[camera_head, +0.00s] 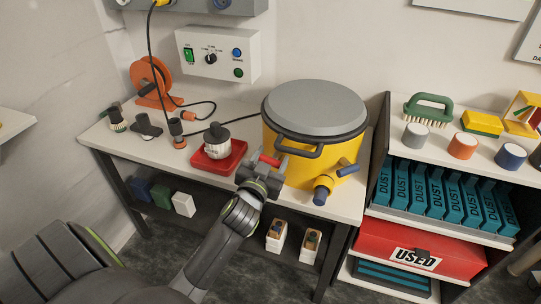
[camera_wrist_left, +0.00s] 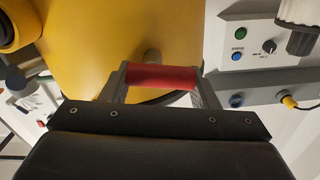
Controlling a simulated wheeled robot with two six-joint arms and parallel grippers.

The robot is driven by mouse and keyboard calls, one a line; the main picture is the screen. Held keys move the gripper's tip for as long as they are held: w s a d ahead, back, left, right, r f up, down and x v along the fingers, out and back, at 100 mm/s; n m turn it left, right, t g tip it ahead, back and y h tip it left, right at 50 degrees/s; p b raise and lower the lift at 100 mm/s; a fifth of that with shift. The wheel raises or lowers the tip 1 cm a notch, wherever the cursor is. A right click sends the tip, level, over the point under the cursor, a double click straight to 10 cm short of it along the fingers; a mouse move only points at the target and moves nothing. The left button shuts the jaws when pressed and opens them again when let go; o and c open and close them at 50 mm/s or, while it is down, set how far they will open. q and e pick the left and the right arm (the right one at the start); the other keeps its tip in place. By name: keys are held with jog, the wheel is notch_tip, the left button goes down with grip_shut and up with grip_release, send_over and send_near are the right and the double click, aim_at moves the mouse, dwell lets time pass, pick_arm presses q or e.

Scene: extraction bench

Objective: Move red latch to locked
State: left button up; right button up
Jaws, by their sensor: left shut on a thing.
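The red latch (camera_head: 269,160) is on the front left side of a yellow drum (camera_head: 325,170) with a grey lid (camera_head: 315,105). My left gripper (camera_head: 262,169) reaches up to it from the front and is shut on it. In the left wrist view, the red latch (camera_wrist_left: 160,77) lies crosswise between the two fingers of my left gripper (camera_wrist_left: 160,84), close to the yellow drum wall (camera_wrist_left: 110,40). The fingers and wrist hide part of the latch and its mount in the head view. My right gripper is not in view.
A black lid handle (camera_head: 299,147) is just right of the latch. A yellow port with a blue end (camera_head: 323,188) sticks out lower right. A red tray (camera_head: 217,160) with a jar stands left. A shelf with teal boxes (camera_head: 435,188) is at the right.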

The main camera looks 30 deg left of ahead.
pick_arm(q)
jog(key=shift+r+m+p, duration=0.2)
jog(key=shift+m+p, duration=0.1)
jog(key=shift+m, duration=0.2)
jog(key=m+p, duration=0.2)
jog(key=m, duration=0.1)
jog(key=m+p, duration=0.1)
jog(key=m, duration=0.1)
jog(key=shift+w+d, duration=0.1)
jog(key=shift+d, duration=0.25)
jog(key=m+p, duration=0.2)
jog(key=m, duration=0.3)
jog(key=shift+d, duration=0.2)
jog(key=m, duration=0.1)
jog(key=m+p, duration=0.1)
jog(key=m, duration=0.2)
jog(key=shift+w+d+f+m+p, duration=0.1)
jog(key=shift+d+f+m+p, duration=0.15)
jog(key=shift+m+p, duration=0.1)
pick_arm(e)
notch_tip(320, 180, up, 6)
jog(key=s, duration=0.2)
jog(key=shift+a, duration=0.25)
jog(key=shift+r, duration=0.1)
pick_arm(q)
jog(key=o, duration=1)
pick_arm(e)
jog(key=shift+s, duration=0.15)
